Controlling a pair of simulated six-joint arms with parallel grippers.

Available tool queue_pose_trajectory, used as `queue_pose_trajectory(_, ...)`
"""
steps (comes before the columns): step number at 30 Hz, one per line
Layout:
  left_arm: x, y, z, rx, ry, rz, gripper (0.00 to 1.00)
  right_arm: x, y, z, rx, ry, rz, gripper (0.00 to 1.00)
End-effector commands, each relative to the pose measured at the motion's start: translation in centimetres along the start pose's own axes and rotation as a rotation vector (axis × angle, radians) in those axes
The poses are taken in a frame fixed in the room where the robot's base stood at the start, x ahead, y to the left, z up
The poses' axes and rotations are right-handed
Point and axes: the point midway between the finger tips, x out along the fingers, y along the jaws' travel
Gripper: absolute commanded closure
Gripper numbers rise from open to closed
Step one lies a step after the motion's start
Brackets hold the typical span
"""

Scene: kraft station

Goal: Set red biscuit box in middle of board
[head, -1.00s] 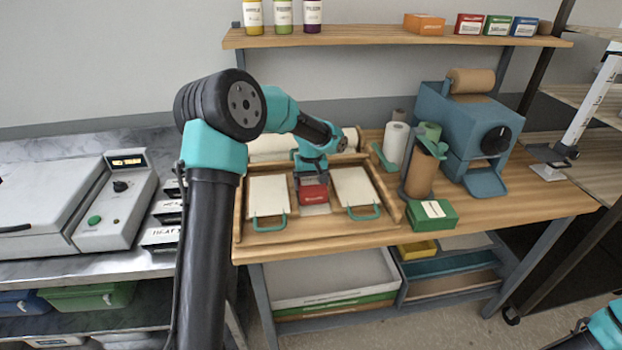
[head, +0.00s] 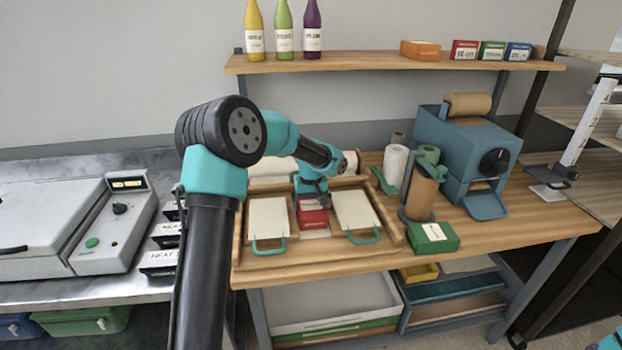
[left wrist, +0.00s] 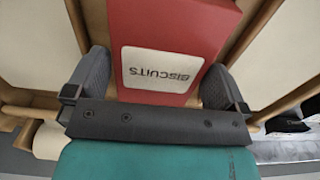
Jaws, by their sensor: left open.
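The red biscuit box (head: 312,217) sits in the middle of the wooden board (head: 237,232), on a pale patch between two white panels. In the left wrist view the box (left wrist: 185,22) shows its white "BISCUITS" label upside down. My left gripper (head: 312,198) is directly over and behind the box. In the left wrist view its open fingers (left wrist: 155,82) stand on either side of the box's near end, with a gap at least on the left side. The box's underside is hidden.
White panels with teal handles (head: 268,220) (head: 357,214) flank the box. A green box (head: 433,238) and paper rolls (head: 396,168) stand to the right, near a blue machine (head: 470,150). A shelf (head: 350,64) with bottles and small boxes hangs behind.

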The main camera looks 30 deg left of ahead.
Motion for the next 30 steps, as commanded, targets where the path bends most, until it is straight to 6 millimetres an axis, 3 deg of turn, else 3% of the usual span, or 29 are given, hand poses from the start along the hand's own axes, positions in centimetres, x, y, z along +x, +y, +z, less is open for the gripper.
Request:
queue_pose_trajectory(21,-12.9,0.1,0.0,0.001,0.003,0.003,0.0,0.0,0.0,0.0,0.0,0.0,0.0,1.0)
queue_pose_trajectory(30,-16.4,0.0,0.0,0.0,0.0,0.001,0.0,0.0,0.0,0.0,0.0,0.0,0.0,1.0)
